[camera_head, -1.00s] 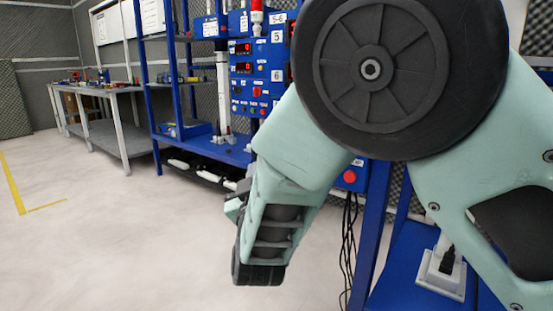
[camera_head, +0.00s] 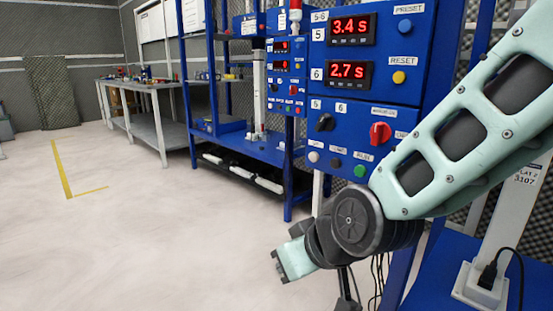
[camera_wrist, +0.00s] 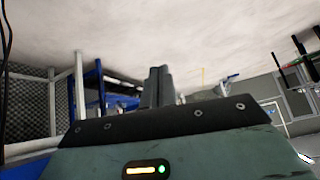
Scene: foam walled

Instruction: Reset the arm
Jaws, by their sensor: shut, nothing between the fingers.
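My arm, pale green with dark joints, reaches down from the right edge in the head view. Its dark round wrist joint (camera_head: 358,222) is in front of the blue control panel's lower edge. The pale green end part beyond it points left and down over open floor. My gripper (camera_wrist: 158,72) shows in the wrist view as two grey fingers pressed together, with nothing between them. The fingers cannot be made out in the head view.
A blue control panel (camera_head: 345,100) with red displays, buttons and knobs stands close behind the arm. A blue shelf rack (camera_head: 235,148) and a grey workbench (camera_head: 146,128) stand farther left. A white socket box (camera_head: 480,285) is at lower right. The floor (camera_head: 130,240) at left is clear.

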